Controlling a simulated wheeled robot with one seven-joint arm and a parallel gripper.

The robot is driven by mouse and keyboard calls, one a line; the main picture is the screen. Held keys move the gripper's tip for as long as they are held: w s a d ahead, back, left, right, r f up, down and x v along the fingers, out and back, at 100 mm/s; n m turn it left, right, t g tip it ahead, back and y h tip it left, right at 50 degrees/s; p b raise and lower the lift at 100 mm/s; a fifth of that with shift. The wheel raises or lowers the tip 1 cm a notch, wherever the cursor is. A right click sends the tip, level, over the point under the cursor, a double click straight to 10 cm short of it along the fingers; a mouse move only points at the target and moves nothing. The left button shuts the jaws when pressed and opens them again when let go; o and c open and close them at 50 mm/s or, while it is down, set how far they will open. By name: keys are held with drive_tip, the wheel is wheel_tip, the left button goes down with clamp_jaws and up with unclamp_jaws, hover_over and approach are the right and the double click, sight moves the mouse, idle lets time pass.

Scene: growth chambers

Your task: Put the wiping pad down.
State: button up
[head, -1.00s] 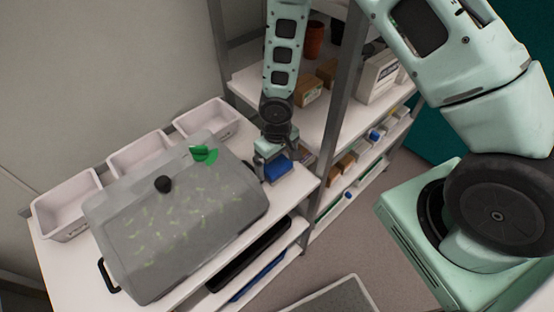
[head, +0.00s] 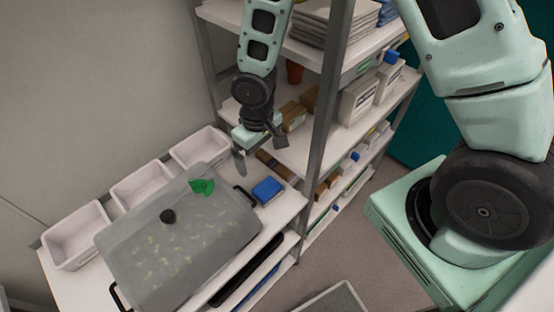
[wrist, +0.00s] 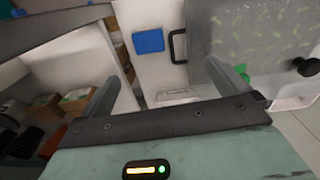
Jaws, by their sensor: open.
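The wiping pad (head: 267,189) is a blue block lying flat on the white bench top, just right of the lidded chamber's handle. It also shows in the wrist view (wrist: 148,41), apart from the fingers. My gripper (head: 259,155) is open and empty, above and behind the pad in the head view. In the wrist view my gripper (wrist: 172,88) has its two fingers spread wide with nothing between them.
A grey translucent chamber (head: 170,255) with a black knob and green bits inside stands left of the pad. Several white bins (head: 75,233) line the wall. A shelf rack (head: 325,120) with boxes stands to the right. A brown item (head: 274,164) lies behind the pad.

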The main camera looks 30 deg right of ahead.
drive_tip(key=s+a+r+n, duration=0.1)
drive_tip(key=s+a+r, duration=0.1)
drive_tip(key=s+r, duration=0.7)
drive_tip(key=s+a+r+n, duration=0.2)
drive_tip(key=s+r, duration=0.7)
drive_tip(key=r, duration=0.1)
drive_tip(key=shift+s+a+r+y, duration=0.15)
drive_tip(key=shift+s+r+y, duration=0.15)
drive_tip(key=shift+s, duration=0.1)
